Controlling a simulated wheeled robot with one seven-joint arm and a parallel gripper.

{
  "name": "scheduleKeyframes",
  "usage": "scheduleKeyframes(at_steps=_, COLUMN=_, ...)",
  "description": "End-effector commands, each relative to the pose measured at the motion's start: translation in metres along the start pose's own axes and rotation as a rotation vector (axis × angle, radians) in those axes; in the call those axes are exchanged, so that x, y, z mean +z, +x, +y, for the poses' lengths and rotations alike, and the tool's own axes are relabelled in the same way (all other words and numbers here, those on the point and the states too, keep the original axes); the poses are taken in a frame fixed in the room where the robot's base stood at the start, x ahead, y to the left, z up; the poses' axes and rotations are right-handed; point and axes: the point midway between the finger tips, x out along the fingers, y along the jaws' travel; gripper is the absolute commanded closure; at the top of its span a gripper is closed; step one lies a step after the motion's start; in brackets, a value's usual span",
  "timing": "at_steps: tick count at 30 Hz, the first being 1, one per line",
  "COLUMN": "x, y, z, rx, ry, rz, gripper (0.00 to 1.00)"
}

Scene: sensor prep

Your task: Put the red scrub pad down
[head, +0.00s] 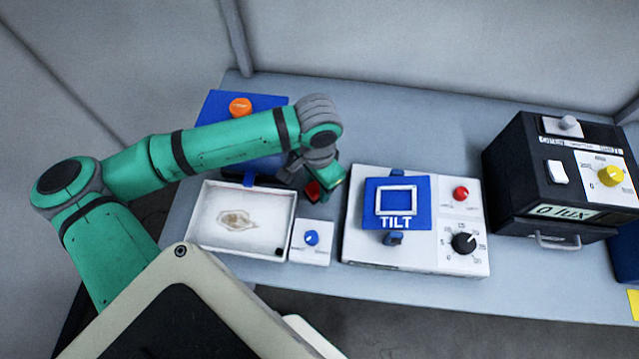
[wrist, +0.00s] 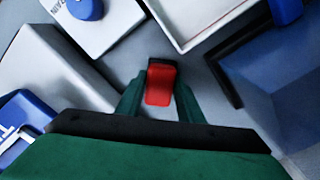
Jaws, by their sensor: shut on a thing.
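The red scrub pad (wrist: 160,84) is between the fingers of my gripper (wrist: 160,92) in the wrist view, with a dark part at its far end. In the head view the pad (head: 313,191) shows as a small red patch beside my gripper (head: 322,183). My gripper is shut on it over the grey table, between the white tray and the tilt device. I cannot tell whether the pad touches the table.
A white tray (head: 196,240) with a brown stain stands left, a small blue-knob box (head: 313,255) beside it. The white tilt device (head: 362,255) stands right, a black lux box (head: 520,170) farther right. A blue box (head: 215,108) stands behind. Bare table (head: 420,125) lies at the back.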

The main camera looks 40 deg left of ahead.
Motion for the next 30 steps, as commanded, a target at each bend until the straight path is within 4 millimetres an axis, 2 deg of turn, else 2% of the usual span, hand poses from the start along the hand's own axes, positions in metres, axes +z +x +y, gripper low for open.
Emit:
scheduleKeyframes(at_steps=8, x=0.001, y=0.001, z=-0.001, rx=0.000, ry=-0.004, rz=0.000, gripper=0.87)
scheduleKeyframes(at_steps=18, x=0.003, y=0.012, z=-0.002, rx=0.001, ry=-0.008, rz=-0.002, gripper=0.87)
scheduleKeyframes(at_steps=19, x=0.003, y=0.013, z=-0.002, rx=0.001, ry=-0.008, rz=-0.003, gripper=0.64)
scheduleKeyframes(at_steps=21, x=0.002, y=0.013, z=-0.002, rx=0.001, ry=-0.009, rz=-0.002, gripper=0.48)
scheduleKeyframes(at_steps=30, x=0.000, y=0.013, z=0.000, rx=0.006, ry=-0.009, rz=0.002, gripper=0.48)
